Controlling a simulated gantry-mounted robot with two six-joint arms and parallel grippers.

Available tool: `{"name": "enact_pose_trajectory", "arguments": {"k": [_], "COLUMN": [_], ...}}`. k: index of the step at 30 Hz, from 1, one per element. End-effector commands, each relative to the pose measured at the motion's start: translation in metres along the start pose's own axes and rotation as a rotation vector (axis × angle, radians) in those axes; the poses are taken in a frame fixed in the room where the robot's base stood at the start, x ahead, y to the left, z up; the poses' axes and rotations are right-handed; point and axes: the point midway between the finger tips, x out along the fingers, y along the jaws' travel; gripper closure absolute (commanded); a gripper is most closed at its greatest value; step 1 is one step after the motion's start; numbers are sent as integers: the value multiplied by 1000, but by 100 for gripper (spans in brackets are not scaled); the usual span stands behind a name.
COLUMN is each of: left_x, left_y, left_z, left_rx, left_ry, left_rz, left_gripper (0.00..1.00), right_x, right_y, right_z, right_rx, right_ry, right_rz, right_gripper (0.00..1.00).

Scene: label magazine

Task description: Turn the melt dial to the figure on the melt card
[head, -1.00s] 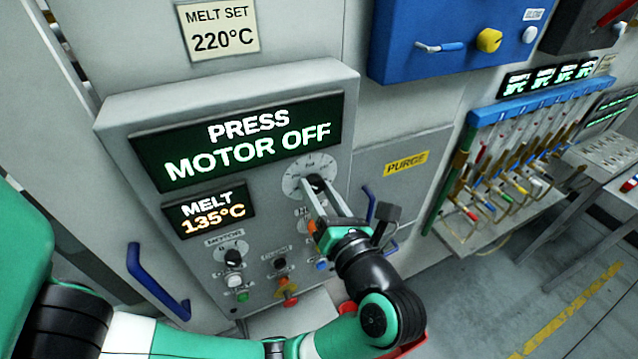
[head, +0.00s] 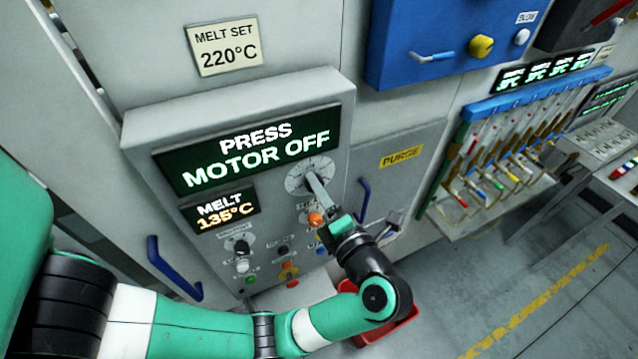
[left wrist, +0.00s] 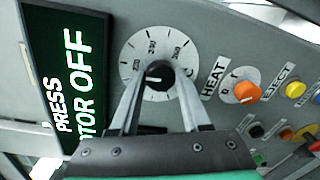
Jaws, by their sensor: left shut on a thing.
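The melt card (head: 225,48) reads "MELT SET 220°C" above the grey panel. The melt dial (left wrist: 148,40), a white disc with a black knob (left wrist: 160,74), is at the panel's right; the disc also shows in the head view (head: 297,177). My left gripper (head: 312,178) is shut on the knob, one finger on each side in the left wrist view (left wrist: 160,86). A pale mark on the knob points roughly left in that view; the exact figure is too small to tell. The melt display (head: 220,210) reads 135°C. My right gripper is not in view.
The large display (head: 256,150) reads "PRESS MOTOR OFF". An orange heat knob (left wrist: 246,92) and eject button (left wrist: 295,90) sit beside the dial. Blue handles (head: 172,270) flank the panel. A red bin (head: 385,325) is below my left arm.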

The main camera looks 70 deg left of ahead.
Motion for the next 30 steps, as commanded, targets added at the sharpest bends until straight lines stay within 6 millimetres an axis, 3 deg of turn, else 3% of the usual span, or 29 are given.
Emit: {"name": "enact_pose_trajectory", "arguments": {"k": [18,19,23,30], "left_x": [0,0,0,0], "left_y": [0,0,0,0], "left_z": [0,0,0,0], "left_rx": [44,44,44,44], "left_ry": [2,2,2,2], "left_rz": [2,2,1,1], "left_gripper": [100,48,25,23], "right_x": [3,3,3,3], "right_y": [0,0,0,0], "right_z": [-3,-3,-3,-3], "right_rx": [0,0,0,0], "right_ry": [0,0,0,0], "right_rz": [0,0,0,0], "right_gripper": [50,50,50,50]}}
